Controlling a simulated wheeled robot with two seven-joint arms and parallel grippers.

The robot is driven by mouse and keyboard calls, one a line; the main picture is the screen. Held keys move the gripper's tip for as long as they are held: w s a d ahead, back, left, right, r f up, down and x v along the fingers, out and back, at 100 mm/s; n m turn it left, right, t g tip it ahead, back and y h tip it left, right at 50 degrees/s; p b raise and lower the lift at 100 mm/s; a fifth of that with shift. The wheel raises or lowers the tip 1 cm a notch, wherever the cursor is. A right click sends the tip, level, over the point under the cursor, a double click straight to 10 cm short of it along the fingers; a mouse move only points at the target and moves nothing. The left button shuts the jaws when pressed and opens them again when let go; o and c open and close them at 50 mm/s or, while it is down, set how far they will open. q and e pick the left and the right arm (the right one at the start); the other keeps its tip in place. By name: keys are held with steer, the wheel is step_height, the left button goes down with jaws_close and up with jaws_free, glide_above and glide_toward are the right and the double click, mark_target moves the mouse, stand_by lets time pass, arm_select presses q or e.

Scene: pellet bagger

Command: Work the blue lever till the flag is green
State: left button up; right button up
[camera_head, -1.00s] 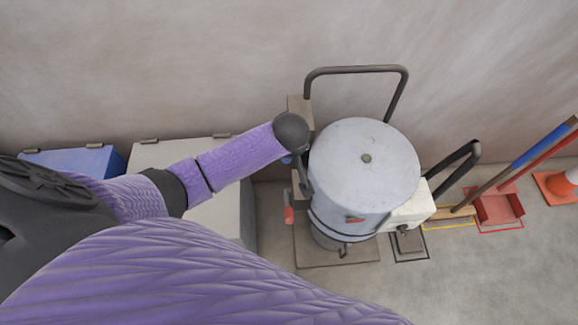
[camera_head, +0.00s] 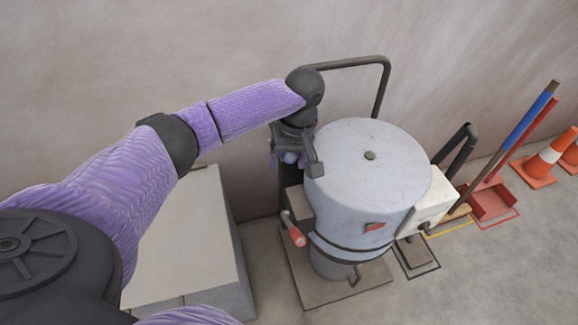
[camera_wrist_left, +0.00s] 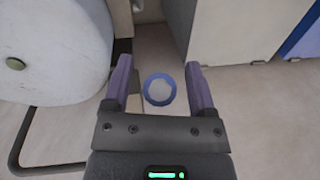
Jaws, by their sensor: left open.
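The blue lever's round end (camera_wrist_left: 160,89), a blue ring with a pale centre, lies between the two fingers of my left gripper (camera_wrist_left: 160,78) in the left wrist view, with gaps on both sides. In the head view a small pale-blue knob (camera_head: 289,157) shows at my left gripper (camera_head: 292,162), beside the grey drum (camera_head: 345,185). The gripper is open. The lever's shaft is mostly hidden. A small red-orange plate, likely the flag (camera_head: 375,227), is on the drum's lower side; no green shows on it. My right gripper is not in view.
A red-handled lever (camera_head: 296,236) sticks out low at the drum's left. A dark pipe frame (camera_head: 350,63) rises behind the drum. A white box (camera_head: 433,200) is on its right. A pale bin (camera_head: 190,235) stands left. Brooms and cones (camera_head: 543,163) are far right.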

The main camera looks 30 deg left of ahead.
arm_select(q)
steer(key=shift+f, duration=0.35)
steer(key=shift+c, duration=0.3)
jaws_close()
stand_by(1.0)
